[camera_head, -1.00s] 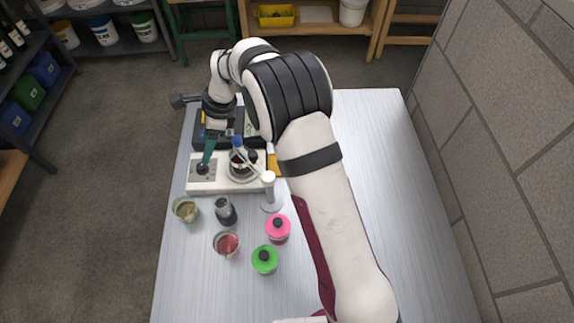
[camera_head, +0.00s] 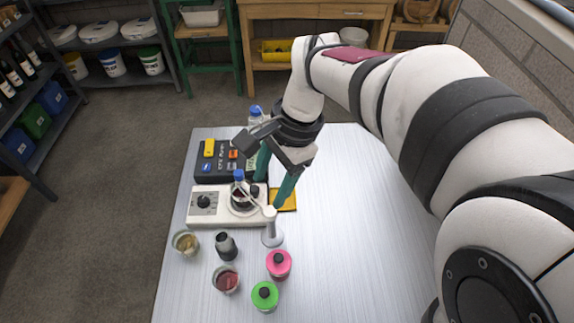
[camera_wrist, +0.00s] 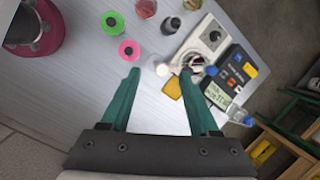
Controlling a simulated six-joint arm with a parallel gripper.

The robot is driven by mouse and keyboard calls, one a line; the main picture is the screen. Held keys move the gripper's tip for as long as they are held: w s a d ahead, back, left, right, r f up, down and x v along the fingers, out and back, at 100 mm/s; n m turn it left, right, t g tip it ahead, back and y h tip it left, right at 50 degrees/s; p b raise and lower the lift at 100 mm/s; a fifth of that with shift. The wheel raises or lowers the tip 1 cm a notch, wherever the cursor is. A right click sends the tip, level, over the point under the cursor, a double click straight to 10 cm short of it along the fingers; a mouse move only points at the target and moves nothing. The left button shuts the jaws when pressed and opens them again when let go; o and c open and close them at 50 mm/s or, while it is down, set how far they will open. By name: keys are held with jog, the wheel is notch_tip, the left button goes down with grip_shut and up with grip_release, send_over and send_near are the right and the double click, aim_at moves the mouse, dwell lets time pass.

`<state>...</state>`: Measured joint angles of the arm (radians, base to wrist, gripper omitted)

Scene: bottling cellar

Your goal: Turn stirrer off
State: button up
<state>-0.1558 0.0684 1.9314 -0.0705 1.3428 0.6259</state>
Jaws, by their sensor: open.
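The stirrer (camera_head: 228,219) is a white box on the table with a black knob (camera_head: 204,201) on its left part. In the wrist view the knob (camera_wrist: 214,37) is uncovered, near the upper right. A flask with dark red liquid and a blue cap (camera_head: 241,198) stands on the stirrer's round plate. I cannot tell whether anything in it turns, nor read the knob's setting. My gripper (camera_head: 268,189), with two green fingers, is open and empty to the right of the flask, away from the knob. In the wrist view my gripper (camera_wrist: 160,75) has its fingers wide apart.
A dark meter (camera_head: 212,171) with a display is behind the stirrer, with a clear bottle (camera_head: 255,116) beyond. A white stand (camera_head: 271,235), a pink-lidded jar (camera_head: 279,263), a green-lidded jar (camera_head: 265,295) and small cups stand in front. The table's right side is clear.

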jog(key=shift+n, duration=0.8)
jog(key=s+d, duration=0.1)
jog(key=s, duration=0.2)
jog(key=s+d, duration=0.1)
jog(key=s, duration=0.1)
jog(key=shift+d+r, duration=0.1)
jog(key=shift+d, duration=0.25)
jog(key=s+d+f+n, duration=0.1)
jog(key=s+d+n, duration=0.1)
jog(key=s, duration=0.4)
jog(key=s+d+f+n+h, duration=0.1)
jog(key=s+d+f+n, duration=0.1)
jog(key=s, duration=0.5)
jog(key=shift+d+f, duration=0.3)
jog(key=shift+d, duration=0.2)
